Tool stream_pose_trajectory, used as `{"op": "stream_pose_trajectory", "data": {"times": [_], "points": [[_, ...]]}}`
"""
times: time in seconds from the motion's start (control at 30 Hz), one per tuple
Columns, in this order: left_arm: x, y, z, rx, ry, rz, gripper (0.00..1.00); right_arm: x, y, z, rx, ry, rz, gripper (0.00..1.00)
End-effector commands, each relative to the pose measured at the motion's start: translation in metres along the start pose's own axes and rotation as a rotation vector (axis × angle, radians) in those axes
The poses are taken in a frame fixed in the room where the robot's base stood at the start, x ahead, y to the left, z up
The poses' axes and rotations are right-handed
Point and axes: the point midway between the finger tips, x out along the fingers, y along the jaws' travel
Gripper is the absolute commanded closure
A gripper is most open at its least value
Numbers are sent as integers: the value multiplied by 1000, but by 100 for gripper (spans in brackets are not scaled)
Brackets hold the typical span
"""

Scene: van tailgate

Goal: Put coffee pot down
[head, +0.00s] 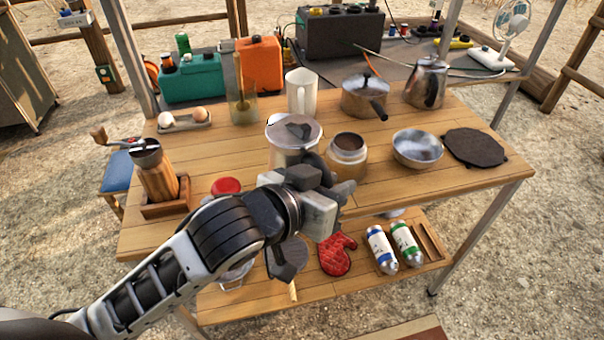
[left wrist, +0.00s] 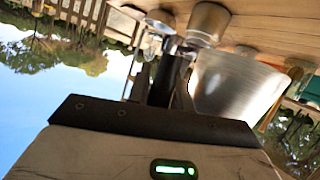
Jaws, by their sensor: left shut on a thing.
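The coffee pot (head: 290,152) is a silver metal vessel with a shiny lid and dark knob, over the middle of the wooden tabletop (head: 400,180). My left gripper (head: 318,180) is shut on its dark handle, on the pot's near side, and hides part of the pot. In the left wrist view the pot's metal side (left wrist: 235,85) and dark handle (left wrist: 168,80) show close up between the fingers. The pot looks upright, but I cannot tell whether its base touches the table. My right gripper is not in view.
A metal pot with a brown top (head: 346,158) stands close right of the coffee pot. A steel bowl (head: 417,149), black trivet (head: 474,147), saucepan (head: 362,98) and white pitcher (head: 301,92) stand around. A wooden grinder (head: 155,175) is left. Bare tabletop lies left of the coffee pot.

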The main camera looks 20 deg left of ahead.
Motion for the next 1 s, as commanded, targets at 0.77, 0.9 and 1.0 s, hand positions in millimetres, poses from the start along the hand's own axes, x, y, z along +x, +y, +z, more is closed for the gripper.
{"op": "stream_pose_trajectory", "data": {"times": [0.77,0.9,1.0], "points": [[111,-102,32,12,2,29,100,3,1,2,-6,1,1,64],[119,-109,38,13,2,27,100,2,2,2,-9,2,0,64],[124,-111,52,11,-2,28,100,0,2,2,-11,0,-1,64]]}}
